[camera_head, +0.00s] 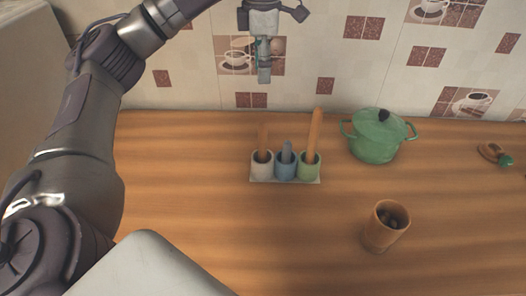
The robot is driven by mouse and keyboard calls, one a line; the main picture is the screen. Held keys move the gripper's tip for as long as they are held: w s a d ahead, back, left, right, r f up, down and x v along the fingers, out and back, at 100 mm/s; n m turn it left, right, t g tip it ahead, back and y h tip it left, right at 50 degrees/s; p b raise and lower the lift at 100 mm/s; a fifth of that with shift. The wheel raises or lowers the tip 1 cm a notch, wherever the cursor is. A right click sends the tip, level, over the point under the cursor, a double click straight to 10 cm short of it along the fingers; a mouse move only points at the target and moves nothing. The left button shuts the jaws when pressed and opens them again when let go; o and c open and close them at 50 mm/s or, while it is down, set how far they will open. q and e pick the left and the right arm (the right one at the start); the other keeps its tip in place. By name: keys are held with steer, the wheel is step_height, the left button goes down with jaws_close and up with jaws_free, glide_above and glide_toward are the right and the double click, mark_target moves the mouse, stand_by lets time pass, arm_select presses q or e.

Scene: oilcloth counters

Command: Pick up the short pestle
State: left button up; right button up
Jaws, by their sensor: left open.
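A small rack (285,181) on the wooden counter bears three cups in a row: white, blue and green. The short pestle (287,148) looks grey and stands upright in the middle blue cup (285,170); it sticks out least of the three. A brown pestle (263,138) stands in the white cup, and a long light-wood pestle (315,128) in the green cup. Their lower ends are hidden. My left gripper (264,74) is open and empty, in the air above and behind the rack in the picture, apart from the pestles. My right gripper is out of view.
A green lidded pot (378,138) stands right of the rack. A wooden cup (384,228) with dark contents stands front right. A small brown and green object (494,154) lies at the far right. A tiled wall (300,60) closes the back. The counter before the rack is clear.

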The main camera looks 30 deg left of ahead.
mark_target(262, 122)
arm_select(q)
step_height(262, 122, down, 5)
steer(key=b, duration=0.4)
steer(key=shift+f+b, duration=0.2)
steer(key=shift+b, duration=0.1)
step_height(262, 122, down, 8)
steer(key=shift+r, duration=0.25)
steer(key=shift+f, duration=0.35)
steer(key=shift+s+f+p, duration=0.15)
steer(key=shift+f+p, duration=0.15)
steer(key=shift+f, duration=0.2)
step_height(262, 122, down, 4)
steer(key=shift+s+d+r+p, duration=0.15)
steer(key=shift+r+p, duration=0.05)
steer(key=shift+p, duration=0.4)
steer(key=shift+f, duration=0.4)
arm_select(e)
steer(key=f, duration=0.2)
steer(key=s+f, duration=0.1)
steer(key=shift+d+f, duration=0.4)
arm_select(q)
steer(key=shift+c, duration=0.4)
